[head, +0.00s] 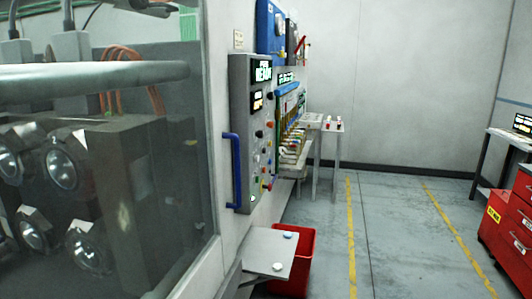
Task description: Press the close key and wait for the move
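A grey control panel (242,165) is mounted on the machine's side wall, seen at a steep angle. A lit display (261,71) at its top shows white text that looks like "READY". A smaller amber display (257,101) sits below it. Several small keys and knobs run down the panel, with red, yellow and green ones near the bottom. Their labels are too small to read, so I cannot tell which is the close key. Neither of my grippers is in view.
A blue handle (236,170) stands out beside the panel. A grey shelf (268,250) juts out below, with a red bin (305,262) behind it. A large window (180,190) fills the left. A red cabinet (515,225) stands right. The floor (385,230) between is clear.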

